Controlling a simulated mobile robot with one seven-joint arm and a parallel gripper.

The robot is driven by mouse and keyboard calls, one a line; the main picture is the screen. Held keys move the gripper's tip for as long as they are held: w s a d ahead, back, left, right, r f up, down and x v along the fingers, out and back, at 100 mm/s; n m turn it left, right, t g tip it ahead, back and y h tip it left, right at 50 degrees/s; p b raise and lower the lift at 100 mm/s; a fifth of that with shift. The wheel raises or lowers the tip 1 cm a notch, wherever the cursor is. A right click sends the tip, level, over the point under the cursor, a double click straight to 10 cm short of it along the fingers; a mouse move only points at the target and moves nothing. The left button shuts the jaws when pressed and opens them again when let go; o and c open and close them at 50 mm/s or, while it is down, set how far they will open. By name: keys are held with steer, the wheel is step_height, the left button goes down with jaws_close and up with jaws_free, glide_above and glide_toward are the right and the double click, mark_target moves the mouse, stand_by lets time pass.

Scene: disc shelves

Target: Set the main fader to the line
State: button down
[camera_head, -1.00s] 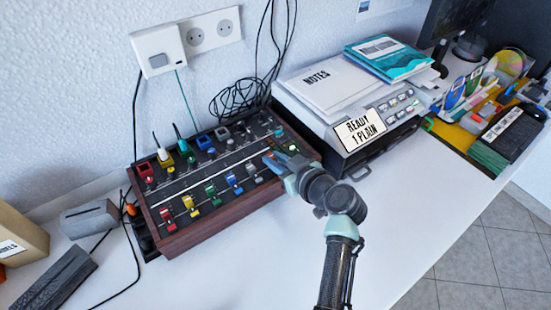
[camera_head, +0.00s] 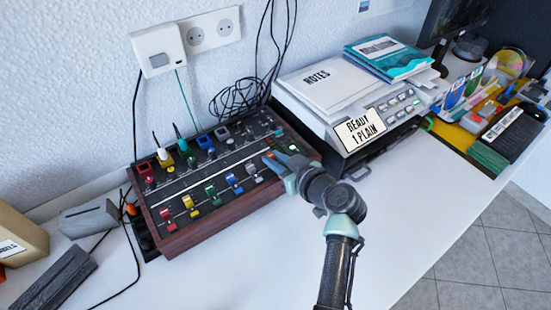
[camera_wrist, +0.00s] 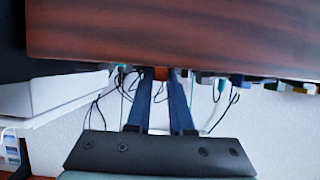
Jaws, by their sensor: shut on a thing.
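The mixer (camera_head: 222,209) is a dark panel in a wooden case, with rows of coloured knobs and fader caps. My gripper (camera_head: 270,160) reaches over its right end; its blue fingers are close together there. In the wrist view, my gripper (camera_wrist: 161,76) is shut on a small orange-red cap (camera_wrist: 160,74), which I take to be the main fader. The mixer's wooden side (camera_wrist: 170,30) fills the top of that view. The fingers cover most of the cap in the head view. I cannot make out the target line beside it.
A grey fader (camera_head: 253,173) and a blue fader (camera_head: 234,183) stand just left of my gripper. A printer-like machine (camera_head: 345,110) with a "READY 1 PLAIN" sign stands to the right. Loose black cables (camera_head: 236,103) lie behind the mixer. The white desk front (camera_head: 240,265) is clear.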

mark_target(266, 150)
steer(key=w+a+b, duration=0.1)
steer(key=w+b, duration=0.1)
steer(key=shift+w+a+f, duration=0.2)
steer(key=shift+w+a, duration=0.15)
steer(key=shift+a, duration=0.05)
steer(key=shift+w+a+r+b, duration=0.15)
steer(key=shift+w+b, duration=0.1)
steer(key=shift+b, duration=0.15)
steer(key=c, duration=0.8)
jaws_free()
steer(key=shift+s+r, duration=0.1)
steer(key=p+v, duration=0.1)
steer(key=v, duration=1.1)
steer(key=shift+s+d, duration=0.25)
steer(key=shift+s, duration=0.05)
steer(key=shift+r, duration=0.1)
